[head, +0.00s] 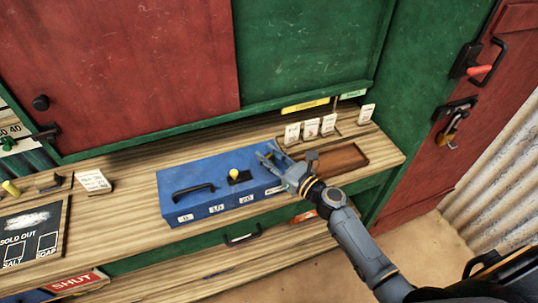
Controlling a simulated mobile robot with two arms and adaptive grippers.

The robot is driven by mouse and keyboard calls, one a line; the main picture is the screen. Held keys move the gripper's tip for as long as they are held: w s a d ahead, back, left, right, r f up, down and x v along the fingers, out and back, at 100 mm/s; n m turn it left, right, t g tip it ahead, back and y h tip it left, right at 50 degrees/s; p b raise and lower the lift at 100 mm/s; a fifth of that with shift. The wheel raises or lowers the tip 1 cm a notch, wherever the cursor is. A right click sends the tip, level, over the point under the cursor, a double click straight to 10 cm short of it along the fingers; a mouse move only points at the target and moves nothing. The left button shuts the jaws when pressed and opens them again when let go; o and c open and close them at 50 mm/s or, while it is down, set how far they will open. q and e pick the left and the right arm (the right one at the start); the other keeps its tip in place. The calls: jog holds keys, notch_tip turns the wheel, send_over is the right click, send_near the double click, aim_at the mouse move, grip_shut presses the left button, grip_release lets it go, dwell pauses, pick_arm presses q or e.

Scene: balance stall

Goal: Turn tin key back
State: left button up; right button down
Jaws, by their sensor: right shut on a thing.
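The blue tin (205,175) lies on the wooden counter. Its top has a black handle and a yellow knob (234,173) on a dark plate, and its front edge carries small white number labels. My right gripper (268,160) comes in from the lower right and is over the right end of the tin. It is shut on the tin key there. The key itself is hidden by the fingers, so how far it is turned cannot be seen. My left gripper is not in view.
A brown wooden tray (345,158) lies just right of the gripper. Several white cards (310,129) stand behind it. A black sold-out board (32,235) is at the left. A red door with latches is at the right.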

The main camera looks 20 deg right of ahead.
jog(key=shift+d+f+n+g+y+b, duration=0.1)
jog(key=shift+f+n+g+y+b, duration=0.2)
jog(key=shift+n+g+y, duration=0.4)
jog(key=n+g+y+b, duration=0.4)
jog(key=n+g+b, duration=0.1)
jog(key=g+b, duration=0.1)
jog(key=n+g+y+b, duration=0.4)
jog(key=n+g+b, duration=0.1)
jog(key=g+b, duration=0.1)
jog(key=shift+r+y+b, duration=0.1)
jog(key=shift+y+b, duration=0.3)
jog(key=shift+b, duration=0.25)
jog(key=shift+r+n+g+b, duration=0.15)
jog(key=shift+n+g+b, duration=1)
jog(key=shift+g, duration=0.85)
jog(key=c, duration=1)
grip_release()
